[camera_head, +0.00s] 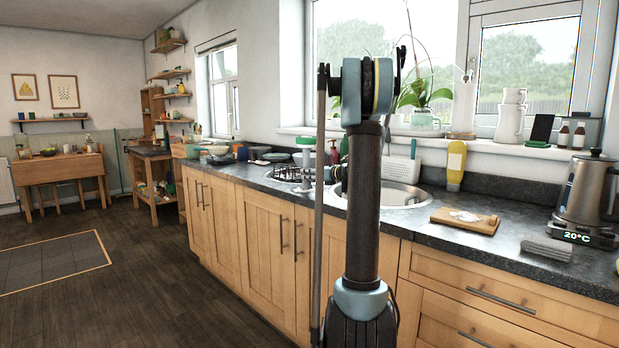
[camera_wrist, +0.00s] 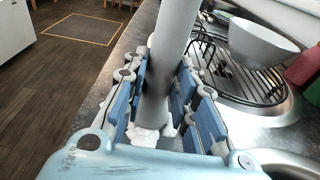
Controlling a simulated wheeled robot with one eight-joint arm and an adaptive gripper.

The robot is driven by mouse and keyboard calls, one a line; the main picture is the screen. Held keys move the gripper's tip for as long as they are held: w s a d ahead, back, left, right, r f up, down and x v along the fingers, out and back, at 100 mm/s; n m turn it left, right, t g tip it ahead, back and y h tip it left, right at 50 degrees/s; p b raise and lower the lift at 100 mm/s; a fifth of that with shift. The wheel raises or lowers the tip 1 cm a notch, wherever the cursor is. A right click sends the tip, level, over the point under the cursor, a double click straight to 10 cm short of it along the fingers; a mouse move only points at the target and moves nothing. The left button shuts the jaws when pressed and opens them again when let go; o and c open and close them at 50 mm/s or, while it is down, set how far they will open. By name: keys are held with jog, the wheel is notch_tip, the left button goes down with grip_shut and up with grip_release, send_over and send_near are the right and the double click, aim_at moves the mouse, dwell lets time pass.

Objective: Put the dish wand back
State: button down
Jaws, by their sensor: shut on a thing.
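My gripper (camera_wrist: 160,98) is shut on a pale grey-white, cylindrical handle (camera_wrist: 172,35), which I take to be the dish wand. It rises between the blue finger pads and leans slightly right in the wrist view. Something white and crumpled-looking shows at its lower end, partly hidden by the gripper; I cannot tell if it is part of the wand. In the head view, a pale upright shape with a green top (camera_head: 305,142) stands left of my arm over the left sink area; it looks like the same wand. My gripper is mostly hidden behind my arm there.
A grey bowl (camera_wrist: 262,42) sits on the wire rack over the left sink (camera_wrist: 285,108). The right round sink (camera_head: 410,196) has a white caddy (camera_head: 400,168) at its back. A yellow bottle (camera_head: 456,165), wooden board (camera_head: 464,220) and kettle (camera_head: 585,190) stand to the right.

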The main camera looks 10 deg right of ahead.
jog(key=c, duration=1.3)
grip_release()
